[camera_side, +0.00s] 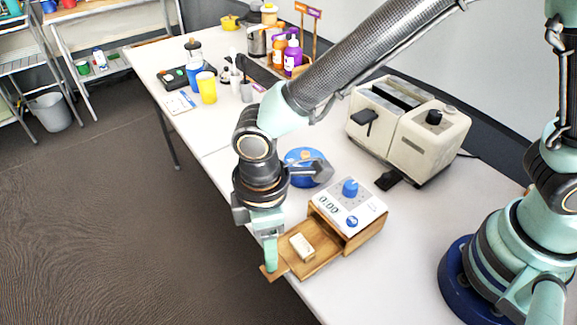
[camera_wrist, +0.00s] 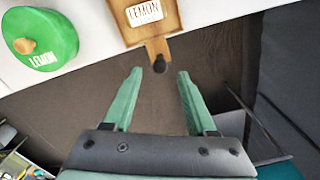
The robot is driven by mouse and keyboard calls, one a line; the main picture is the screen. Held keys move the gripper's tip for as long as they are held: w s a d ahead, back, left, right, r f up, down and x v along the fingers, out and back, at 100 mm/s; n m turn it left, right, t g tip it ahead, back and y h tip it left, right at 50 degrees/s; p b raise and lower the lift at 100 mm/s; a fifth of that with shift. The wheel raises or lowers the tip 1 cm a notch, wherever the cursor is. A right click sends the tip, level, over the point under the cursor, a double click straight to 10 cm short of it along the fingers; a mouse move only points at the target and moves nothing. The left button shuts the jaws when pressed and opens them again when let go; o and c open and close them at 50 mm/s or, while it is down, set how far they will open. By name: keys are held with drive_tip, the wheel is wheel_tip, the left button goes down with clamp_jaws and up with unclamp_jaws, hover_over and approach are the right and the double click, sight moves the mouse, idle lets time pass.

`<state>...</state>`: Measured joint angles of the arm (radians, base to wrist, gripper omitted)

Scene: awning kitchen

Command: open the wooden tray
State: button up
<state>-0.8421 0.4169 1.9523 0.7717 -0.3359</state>
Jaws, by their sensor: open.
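The wooden tray (camera_side: 316,263) is pulled well out of the front of a wooden box (camera_side: 350,232) with a white top, blue knob and 0:00 display. A pale block (camera_side: 301,246) lies in the tray. My gripper (camera_side: 270,262) is at the handle end, fingers pointing down.
A cream toaster (camera_side: 412,128) stands behind the box. A blue round container (camera_side: 303,167) is partly hidden by my wrist. A green round lid (camera_wrist: 40,38) lies left of the tray in the wrist view. Bottles and cups stand farther back. The tray handle overhangs the table's front edge.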

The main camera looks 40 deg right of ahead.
wheel_tip(320, 180, up, 9)
idle(0.3)
drive_tip(key=w+d+r+m+t+y, duration=0.1)
drive_tip(key=w+d+r+m, duration=0.2)
drive_tip(key=d, duration=0.5)
drive_tip(key=w+d+r+m+t, duration=0.2)
drive_tip(key=d+r+m, duration=0.2)
drive_tip(key=d, duration=0.4)
drive_tip(key=s+d+r+m+t+h, duration=0.1)
drive_tip(key=d+m, duration=0.5)
drive_tip(key=d, duration=0.7)
drive_tip(key=shift+s+d+r+m+t, duration=0.15)
drive_tip(key=shift+s+d+m+t, duration=0.15)
drive_tip(key=shift+s+t, duration=0.55)
